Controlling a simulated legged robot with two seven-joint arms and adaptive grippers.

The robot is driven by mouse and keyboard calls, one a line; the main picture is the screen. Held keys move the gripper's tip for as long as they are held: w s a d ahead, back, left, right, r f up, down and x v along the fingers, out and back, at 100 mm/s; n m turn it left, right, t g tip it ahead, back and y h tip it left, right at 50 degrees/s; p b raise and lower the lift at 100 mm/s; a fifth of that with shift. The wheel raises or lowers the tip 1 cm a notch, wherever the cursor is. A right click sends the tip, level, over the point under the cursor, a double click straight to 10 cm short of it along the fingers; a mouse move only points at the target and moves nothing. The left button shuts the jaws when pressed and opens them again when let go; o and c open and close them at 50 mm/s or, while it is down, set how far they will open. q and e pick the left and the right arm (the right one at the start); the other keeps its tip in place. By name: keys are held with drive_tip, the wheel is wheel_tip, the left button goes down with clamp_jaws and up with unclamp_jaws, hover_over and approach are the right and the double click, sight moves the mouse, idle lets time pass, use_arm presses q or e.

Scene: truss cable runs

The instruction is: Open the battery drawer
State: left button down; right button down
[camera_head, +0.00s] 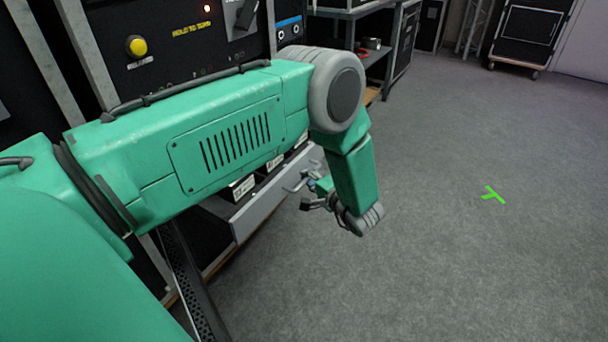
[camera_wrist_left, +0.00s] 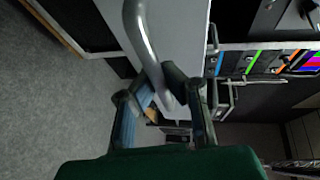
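The battery drawer appears as a long light-grey front (camera_head: 262,205) low on the rack, partly behind my left arm in the head view. The same pale panel (camera_wrist_left: 190,28) shows in the wrist view. A curved silver bar handle (camera_wrist_left: 143,38) stands off it. My left gripper (camera_head: 312,190) is at this handle, with its wrist bent down. In the wrist view the left gripper's fingertips (camera_wrist_left: 164,76) close in from both sides on the handle, which passes between them. How far out the drawer stands is hard to tell. My right gripper is not in view.
Black items with white labels (camera_head: 243,187) sit behind the grey front. A control panel with a yellow button (camera_head: 136,46) stands above my arm. A shelf unit (camera_head: 375,50) and a wheeled case (camera_head: 527,32) are farther back. The grey floor at right is clear, with a green mark (camera_head: 493,195).

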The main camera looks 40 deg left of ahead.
use_arm(q)
drive_tip(key=d, duration=0.5)
drive_tip(key=shift+w+d+f, duration=0.1)
drive_tip(key=shift+d+f, duration=0.1)
drive_tip(key=shift+d, duration=0.2)
drive_tip(key=c, duration=2.2)
unclamp_jaws()
drive_tip(key=shift+a, duration=0.15)
drive_tip(key=o, duration=0.6)
drive_tip(key=shift+a, duration=0.1)
drive_tip(key=v, duration=1.2)
drive_tip(key=shift+w, duration=0.15)
